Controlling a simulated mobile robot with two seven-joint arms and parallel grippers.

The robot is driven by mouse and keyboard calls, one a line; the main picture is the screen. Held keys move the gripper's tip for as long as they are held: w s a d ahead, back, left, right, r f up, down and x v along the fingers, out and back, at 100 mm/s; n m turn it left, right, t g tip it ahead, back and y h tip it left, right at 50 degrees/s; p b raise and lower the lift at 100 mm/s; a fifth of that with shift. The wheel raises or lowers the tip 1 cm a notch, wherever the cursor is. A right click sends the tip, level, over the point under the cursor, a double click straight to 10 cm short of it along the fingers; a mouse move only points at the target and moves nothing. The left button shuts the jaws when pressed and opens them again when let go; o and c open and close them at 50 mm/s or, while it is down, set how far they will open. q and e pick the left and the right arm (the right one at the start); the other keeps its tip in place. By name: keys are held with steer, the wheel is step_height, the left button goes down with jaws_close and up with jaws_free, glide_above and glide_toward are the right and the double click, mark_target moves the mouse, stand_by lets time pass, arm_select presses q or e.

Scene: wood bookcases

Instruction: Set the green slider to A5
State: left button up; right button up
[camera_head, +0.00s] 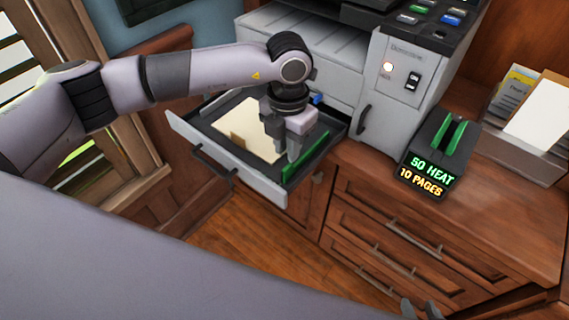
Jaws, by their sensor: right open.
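A pulled-out paper tray (240,176) of the printer holds a pale sheet (243,128). The green slider (308,156) is a long green strip along the tray's right side. My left gripper (293,157) points down into the tray, with its fingertips right by the green strip. I cannot tell whether they touch it or how far apart they are, and the gripper hides part of the strip. No A5 mark is legible. My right gripper (421,311) shows only its fingertips at the bottom edge, apart and empty, far from the tray.
The printer (395,105) stands on a wooden cabinet (390,215). A black device (436,160) with green strips reads "50 HEAT" and "10 PAGES". A paper holder (522,145) stands at the right. My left arm spans the upper left. Open floor (240,240) lies below the tray.

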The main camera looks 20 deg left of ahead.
mark_target(287, 167)
arm_select(q)
steer(key=shift+f+p, duration=0.3)
steer(key=shift+f, duration=3.2)
jaws_close()
